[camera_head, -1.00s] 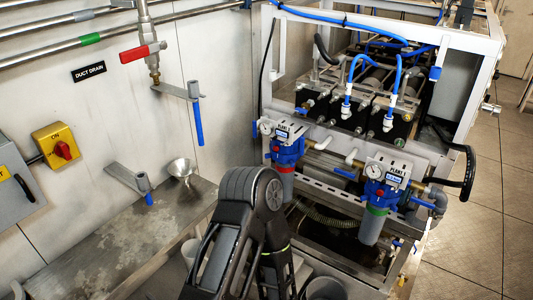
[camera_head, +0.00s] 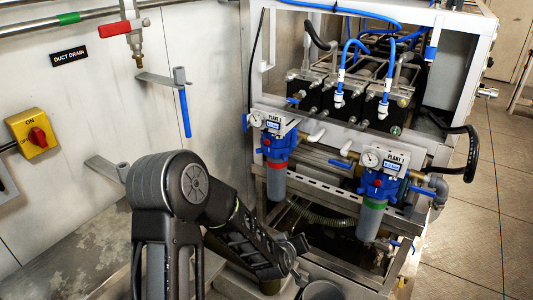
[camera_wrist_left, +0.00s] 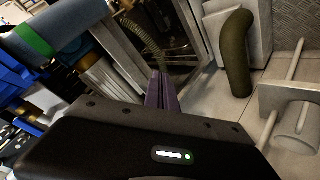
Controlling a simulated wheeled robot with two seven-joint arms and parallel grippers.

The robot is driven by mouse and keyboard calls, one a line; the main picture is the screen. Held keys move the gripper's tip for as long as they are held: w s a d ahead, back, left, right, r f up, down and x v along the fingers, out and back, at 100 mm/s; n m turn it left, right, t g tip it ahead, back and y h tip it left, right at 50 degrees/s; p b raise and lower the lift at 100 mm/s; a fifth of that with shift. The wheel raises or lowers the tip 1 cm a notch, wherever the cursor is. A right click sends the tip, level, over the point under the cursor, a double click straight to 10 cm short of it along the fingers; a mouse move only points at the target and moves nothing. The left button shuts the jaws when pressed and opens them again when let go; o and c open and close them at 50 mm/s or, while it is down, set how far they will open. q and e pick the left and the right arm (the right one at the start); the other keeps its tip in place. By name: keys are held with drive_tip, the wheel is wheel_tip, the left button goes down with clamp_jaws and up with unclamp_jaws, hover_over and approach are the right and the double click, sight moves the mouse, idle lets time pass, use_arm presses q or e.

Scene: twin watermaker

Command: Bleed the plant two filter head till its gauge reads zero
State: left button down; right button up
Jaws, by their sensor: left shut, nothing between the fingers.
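Two blue filter heads with round gauges sit on the front of the white frame. The right head (camera_head: 379,184) seems to read PLANT 1, with a gauge (camera_head: 371,159) and a green-banded bowl (camera_head: 370,218). The gauge needles are too small to read. My left gripper (camera_head: 299,245) is shut and empty, low in front of the frame, below and between the heads. Its closed fingers (camera_wrist_left: 158,90) show in the wrist view. My right gripper is out of view.
A red-handled valve (camera_head: 124,27) and a blue-handled lever (camera_head: 184,105) are on the left wall. A yellow switch box (camera_head: 33,132) is at far left. A steel bench (camera_head: 60,255) lies below. Blue hoses cross the frame's top. Open floor lies right.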

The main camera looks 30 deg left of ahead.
sight(267, 142)
use_arm(q)
drive_tip(key=w+a+r+n+t+y+b, duration=0.1)
drive_tip(key=a+r+n+t+y+b, duration=0.2)
drive_tip(key=a+r, duration=1.6)
drive_tip(key=r+n+y+b, duration=0.1)
drive_tip(key=n+y, duration=0.3)
drive_tip(key=y, duration=0.1)
drive_tip(key=shift+w+n+y+b, duration=0.25)
drive_tip(key=shift+n+y+b, duration=0.05)
drive_tip(key=shift+n, duration=0.1)
drive_tip(key=w+p, duration=0.2)
drive_tip(key=w, duration=0.7)
drive_tip(key=shift+a, duration=0.15)
drive_tip(key=shift+w, duration=0.1)
